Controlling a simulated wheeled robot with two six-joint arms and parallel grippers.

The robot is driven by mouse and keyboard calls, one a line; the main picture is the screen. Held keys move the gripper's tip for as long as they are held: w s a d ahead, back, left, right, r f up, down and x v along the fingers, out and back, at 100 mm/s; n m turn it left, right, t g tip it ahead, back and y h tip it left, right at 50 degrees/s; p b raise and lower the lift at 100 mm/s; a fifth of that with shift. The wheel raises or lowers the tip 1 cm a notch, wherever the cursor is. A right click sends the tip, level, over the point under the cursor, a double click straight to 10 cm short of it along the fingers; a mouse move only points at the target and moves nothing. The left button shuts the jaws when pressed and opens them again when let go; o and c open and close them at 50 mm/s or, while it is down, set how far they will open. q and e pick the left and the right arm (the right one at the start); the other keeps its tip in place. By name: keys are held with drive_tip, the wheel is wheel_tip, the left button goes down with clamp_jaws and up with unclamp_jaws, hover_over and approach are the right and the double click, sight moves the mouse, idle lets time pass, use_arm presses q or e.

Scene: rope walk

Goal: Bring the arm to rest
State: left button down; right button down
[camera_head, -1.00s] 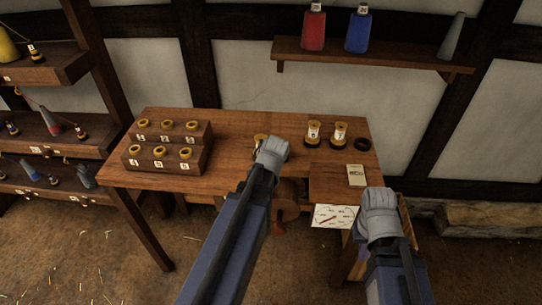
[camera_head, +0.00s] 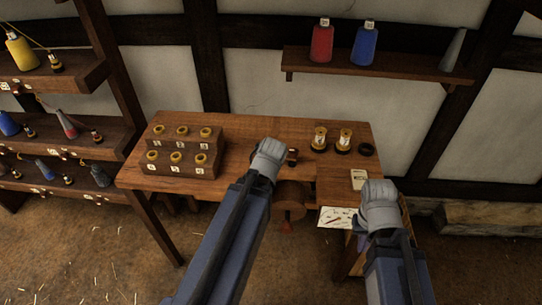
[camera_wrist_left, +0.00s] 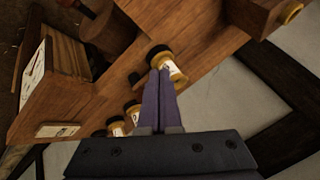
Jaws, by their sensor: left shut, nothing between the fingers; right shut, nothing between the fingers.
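My left gripper (camera_head: 268,160) is over the middle of the wooden table (camera_head: 235,130); the wrist hides its fingers in the head view. In the left wrist view the two fingers (camera_wrist_left: 158,98) are together with nothing between them. A labelled spool (camera_wrist_left: 165,62) shows just beyond the fingertips; I cannot tell whether they touch. It partly shows beside the wrist in the head view (camera_head: 292,155). My right gripper (camera_head: 380,200) is at the table's right front corner, shut, its fingertips largely hidden from the head camera.
A stepped rack (camera_head: 185,165) with several ringed holes stands at the table's left. Two spools (camera_head: 332,138), a black ring (camera_head: 366,149) and a small card (camera_head: 358,179) lie at the right.

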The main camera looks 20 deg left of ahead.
use_arm(q)
drive_tip(key=s+d+f+g+h, duration=0.1)
drive_tip(key=s+d+g, duration=0.1)
drive_tip(key=s+d, duration=0.2)
drive_tip(key=s+d+f+g, duration=0.2)
drive_tip(key=s+d, duration=0.3)
drive_tip(key=d, duration=0.6)
drive_tip(key=s+d+f+m+g+h, duration=0.1)
drive_tip(key=s+d+g, duration=0.1)
drive_tip(key=s+d, duration=0.3)
drive_tip(key=d, duration=0.3)
drive_tip(key=shift+d+f+g+h, duration=0.15)
drive_tip(key=shift+g+h, duration=0.15)
